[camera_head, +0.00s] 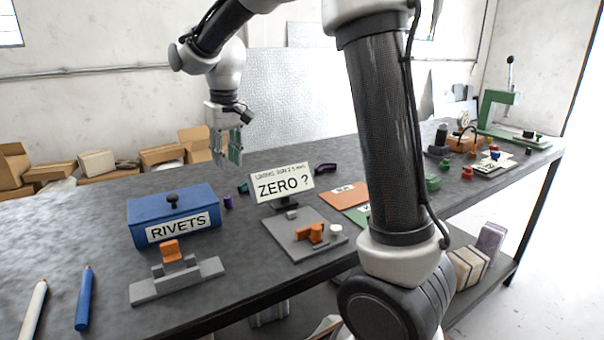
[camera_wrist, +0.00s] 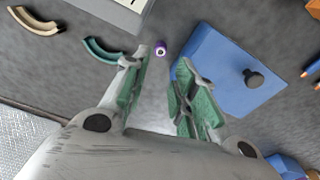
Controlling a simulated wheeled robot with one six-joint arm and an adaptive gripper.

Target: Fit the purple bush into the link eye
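The purple bush (camera_head: 228,202) is a small cylinder on the dark bench, between the blue box and the sign. In the wrist view the bush (camera_wrist: 161,48) stands with its pale bore showing, just beyond and between the fingertips. My gripper (camera_head: 229,158) hangs fingers down above the far part of the bench. Its green-padded fingers (camera_wrist: 158,70) are apart with nothing between them. I cannot clearly make out the link eye. An orange part (camera_head: 312,234) lies on a grey plate, and an orange block (camera_head: 171,250) sits on a grey stepped bar.
The blue RIVETS box (camera_head: 150,208) with a black knob stands close to the bush; it also shows in the wrist view (camera_wrist: 225,65). A ZERO ? sign (camera_head: 283,186) and a teal curved piece (camera_wrist: 100,48) flank the other side. The bench's front left holds two pencil-like sticks.

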